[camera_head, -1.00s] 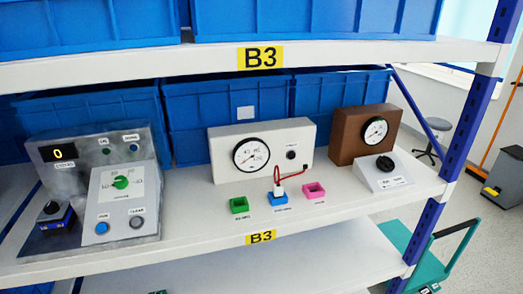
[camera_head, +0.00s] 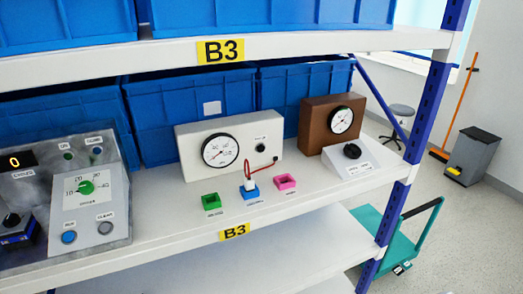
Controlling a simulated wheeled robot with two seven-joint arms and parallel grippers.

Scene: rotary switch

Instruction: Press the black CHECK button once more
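A black round button (camera_head: 260,143) sits on the right part of the front of a white box (camera_head: 190,160). A small label is above it, too small to read surely. A round white dial gauge (camera_head: 220,151) is on the same box, left of the button. Neither of my grippers shows in this view, and nothing touches the button.
Green (camera_head: 211,202), blue (camera_head: 251,194) and pink (camera_head: 285,182) sockets stand on the shelf (camera_head: 185,235) before the box. A white plug with a red wire is in the blue one. A grey control panel (camera_head: 118,205) is left; a brown gauge box (camera_head: 313,116) and black knob (camera_head: 352,151) are right.

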